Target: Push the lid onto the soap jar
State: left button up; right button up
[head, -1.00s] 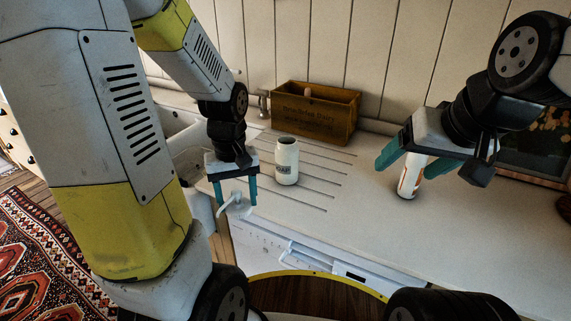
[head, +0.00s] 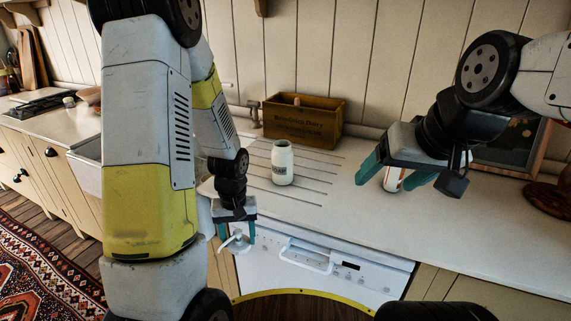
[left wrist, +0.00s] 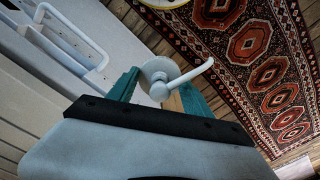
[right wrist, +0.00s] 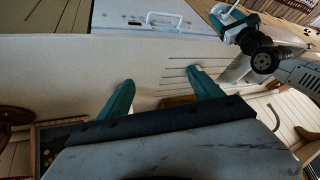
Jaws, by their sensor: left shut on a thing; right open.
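The white soap jar (head: 283,165) stands upright and open-topped on the grooved part of the counter, a dark-lettered label on its front. The lid is a white pump top with a bent spout (head: 237,243); it also shows in the left wrist view (left wrist: 162,75). My left gripper (head: 234,233) is shut on the lid, in front of the counter edge, lower and left of the jar in the picture. The lid is apart from the jar. My right gripper (head: 398,178) is open above the counter, right of the jar. The jar is not visible in either wrist view.
A wooden crate (head: 302,121) stands behind the jar by the wall. A white appliance with a handle (head: 308,256) is below the counter. The counter right of the jar is mostly clear.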

pick_arm(q)
jog(key=w+d+f+m, duration=0.2)
jog(key=w+f, duration=0.1)
jog(key=f, duration=1)
jog(key=shift+w+d+m, duration=0.15)
jog(key=shift+w+m, duration=0.15)
jog(key=shift+w, duration=0.1)
